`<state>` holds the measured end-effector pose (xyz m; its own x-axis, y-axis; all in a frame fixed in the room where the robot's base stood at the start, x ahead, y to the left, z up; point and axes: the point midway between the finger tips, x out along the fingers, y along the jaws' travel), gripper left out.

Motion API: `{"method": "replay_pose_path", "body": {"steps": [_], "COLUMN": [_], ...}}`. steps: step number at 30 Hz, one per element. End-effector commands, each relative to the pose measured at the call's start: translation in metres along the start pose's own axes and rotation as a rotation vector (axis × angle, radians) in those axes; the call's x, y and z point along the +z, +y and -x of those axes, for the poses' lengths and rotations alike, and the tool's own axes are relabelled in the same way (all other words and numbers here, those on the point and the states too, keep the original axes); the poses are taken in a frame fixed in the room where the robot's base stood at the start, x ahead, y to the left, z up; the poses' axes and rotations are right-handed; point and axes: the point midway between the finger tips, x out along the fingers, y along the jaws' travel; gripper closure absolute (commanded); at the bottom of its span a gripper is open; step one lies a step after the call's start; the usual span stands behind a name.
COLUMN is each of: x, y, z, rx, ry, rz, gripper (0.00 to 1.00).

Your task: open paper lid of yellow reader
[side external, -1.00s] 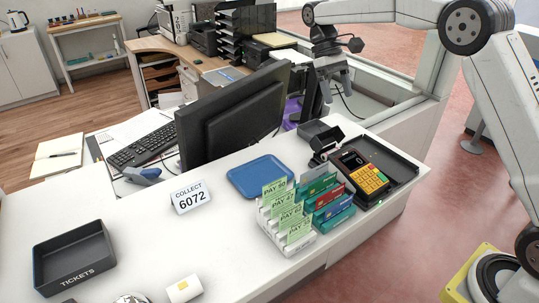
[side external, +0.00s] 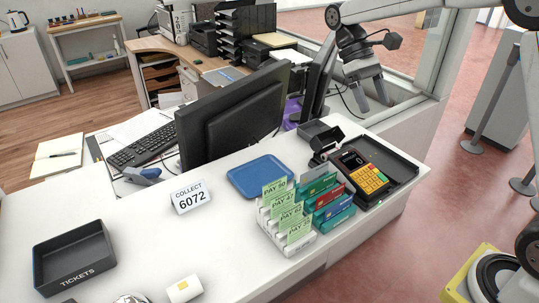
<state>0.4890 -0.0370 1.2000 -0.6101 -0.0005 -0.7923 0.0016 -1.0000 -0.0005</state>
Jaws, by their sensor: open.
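The yellow reader (side external: 367,179) is a dark card terminal with a yellow keypad and a small screen, lying in a dark tray at the right end of the white counter. A black raised piece (side external: 326,140) stands at the reader's far left end. I cannot tell whether it is the paper lid or whether the lid is open. My gripper (side external: 373,106) is open and empty, pointing down, behind and above the reader and apart from it.
A card rack (side external: 292,243) with green PAY slips and coloured cards stands in front of the reader. A blue tray (side external: 260,177), a monitor (side external: 235,115) and a COLLECT 6072 sign (side external: 190,196) are to the left. A window frame (side external: 447,60) rises behind my gripper.

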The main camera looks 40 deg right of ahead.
Motion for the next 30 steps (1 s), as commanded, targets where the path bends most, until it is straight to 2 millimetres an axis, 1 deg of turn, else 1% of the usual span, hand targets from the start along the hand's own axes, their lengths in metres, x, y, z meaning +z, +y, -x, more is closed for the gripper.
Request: {"method": "replay_pose_path", "body": {"steps": [4,13,19,23,26,30], "x": [0.004,0.004,-0.003,-0.017,-0.034,-0.063], "y": [0.000,0.000,0.000,0.001,0.003,0.004], "z": [-0.002,-0.002,0.002,0.009,0.017,0.030], "rx": [0.000,0.000,0.000,0.000,0.000,-0.001], "ry": [-0.006,-0.007,0.003,0.023,0.047,0.090], "rz": [0.000,0.000,0.000,0.000,-0.001,-0.001], "gripper": [0.21,0.21,0.21,0.21,0.21,0.21]}}
